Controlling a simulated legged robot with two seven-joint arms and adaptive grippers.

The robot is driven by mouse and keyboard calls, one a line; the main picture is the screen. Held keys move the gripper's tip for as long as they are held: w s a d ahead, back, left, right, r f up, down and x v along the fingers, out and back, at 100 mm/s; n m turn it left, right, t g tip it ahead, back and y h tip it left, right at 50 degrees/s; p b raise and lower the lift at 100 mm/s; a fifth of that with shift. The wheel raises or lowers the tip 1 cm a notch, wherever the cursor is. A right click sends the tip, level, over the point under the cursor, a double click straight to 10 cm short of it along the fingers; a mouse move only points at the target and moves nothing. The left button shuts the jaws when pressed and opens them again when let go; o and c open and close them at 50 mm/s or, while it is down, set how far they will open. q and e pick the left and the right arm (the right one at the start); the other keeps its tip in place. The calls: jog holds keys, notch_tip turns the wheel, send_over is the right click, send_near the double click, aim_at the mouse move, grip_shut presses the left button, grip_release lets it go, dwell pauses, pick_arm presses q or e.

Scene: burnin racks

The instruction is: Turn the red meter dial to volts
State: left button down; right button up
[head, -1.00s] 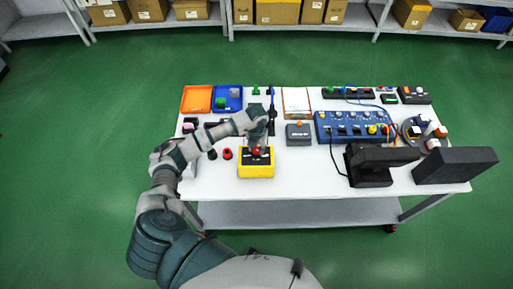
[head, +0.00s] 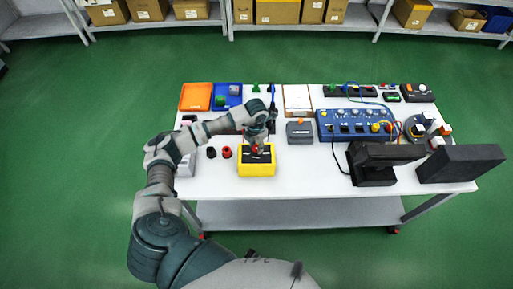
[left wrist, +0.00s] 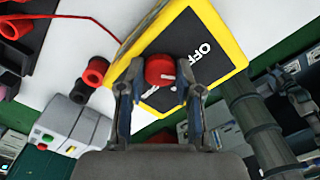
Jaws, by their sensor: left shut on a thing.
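The yellow meter (head: 256,171) with a black face lies near the table's front edge, left of the middle. Its red dial (head: 256,149) is at the meter's far part in the head view, partly covered by my gripper. My left gripper (head: 258,143) is over it, shut on the dial. In the left wrist view the round red dial (left wrist: 160,70) sits between the two fingers of the left gripper (left wrist: 160,78). The word OFF shows on the meter face beside it. Other face markings are hidden or unreadable. My right gripper is not in view.
Red and black round pieces (head: 227,152) stand left of the meter. A grey box (head: 299,131) and a blue panel (head: 352,128) are to its right and behind. Dark blocks stand at front right. The table between meter and blocks is clear.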

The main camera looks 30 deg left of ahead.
pick_arm(q)
jog(key=m+b, duration=0.2)
jog(key=m, duration=0.1)
jog(key=shift+f, duration=0.25)
jog(key=shift+r+m+b, duration=0.1)
jog(key=shift+m+b, duration=0.85)
jog(key=shift+m, duration=0.75)
jog(key=shift+s, duration=0.1)
jog(key=c, duration=0.8)
grip_release()
jog(key=shift+o, duration=0.2)
jog(key=shift+a, duration=0.1)
jog(key=shift+r, duration=0.15)
